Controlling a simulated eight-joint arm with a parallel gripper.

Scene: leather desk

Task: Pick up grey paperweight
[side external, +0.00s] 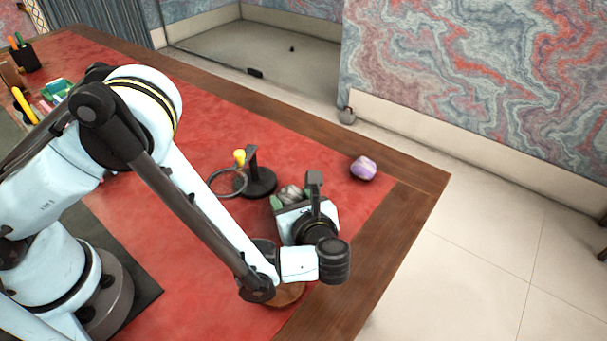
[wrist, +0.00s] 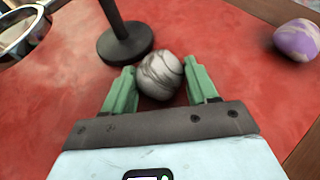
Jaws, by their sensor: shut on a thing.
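The grey paperweight (wrist: 160,74) is a rounded, veined stone between the two green fingers of my gripper (wrist: 162,86) in the wrist view. The fingers are shut on it, one at each side. In the side external view the paperweight (side external: 291,192) shows just beyond my gripper (side external: 284,198), partly hidden by it. My gripper is low over the red desk top, but I cannot tell if the paperweight touches the leather.
A black stand (side external: 259,182) with a ring is close behind the paperweight, its base (wrist: 125,46) near the left finger. A purple and white stone (side external: 363,168) lies to the right near the wooden edge (side external: 420,180). A pen cup (side external: 26,58) stands far left.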

